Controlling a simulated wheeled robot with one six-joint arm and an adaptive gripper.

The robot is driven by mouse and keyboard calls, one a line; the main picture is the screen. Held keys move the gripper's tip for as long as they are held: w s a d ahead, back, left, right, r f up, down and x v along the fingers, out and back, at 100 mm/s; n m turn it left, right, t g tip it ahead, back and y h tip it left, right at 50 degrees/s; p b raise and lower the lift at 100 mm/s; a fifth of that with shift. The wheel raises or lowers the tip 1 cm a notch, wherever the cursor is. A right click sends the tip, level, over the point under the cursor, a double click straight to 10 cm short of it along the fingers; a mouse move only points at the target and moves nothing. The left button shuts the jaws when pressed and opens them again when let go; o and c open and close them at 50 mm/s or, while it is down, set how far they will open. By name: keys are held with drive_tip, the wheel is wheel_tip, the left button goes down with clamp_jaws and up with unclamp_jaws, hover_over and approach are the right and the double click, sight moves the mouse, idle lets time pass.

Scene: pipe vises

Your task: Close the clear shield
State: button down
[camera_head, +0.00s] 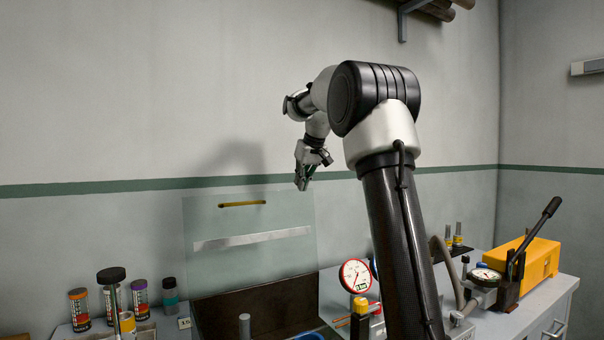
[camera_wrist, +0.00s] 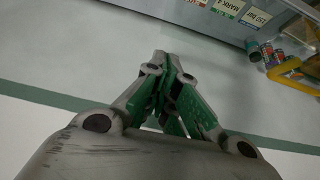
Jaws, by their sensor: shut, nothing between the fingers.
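The clear shield (camera_head: 255,262) stands raised, close to upright, in front of the wall, with a pale strip across it and a yellow handle (camera_head: 242,204) near its top edge. Below it is a dark open box (camera_head: 262,306). My gripper (camera_head: 303,186) is shut and empty, near the shield's upper right corner, to the right of the handle. I cannot tell if it touches the shield. In the wrist view the shut fingers (camera_wrist: 165,60) point away, and part of a yellow bar (camera_wrist: 295,68) shows at the right edge.
Several capped canisters (camera_head: 139,299) stand on the bench at left. A round gauge (camera_head: 355,276) stands right of the box. A yellow pump (camera_head: 535,260) with a black lever is at far right. The air above the shield is free.

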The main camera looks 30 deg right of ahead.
drive_tip(key=shift+s+r, duration=0.2)
drive_tip(key=shift+s, duration=0.95)
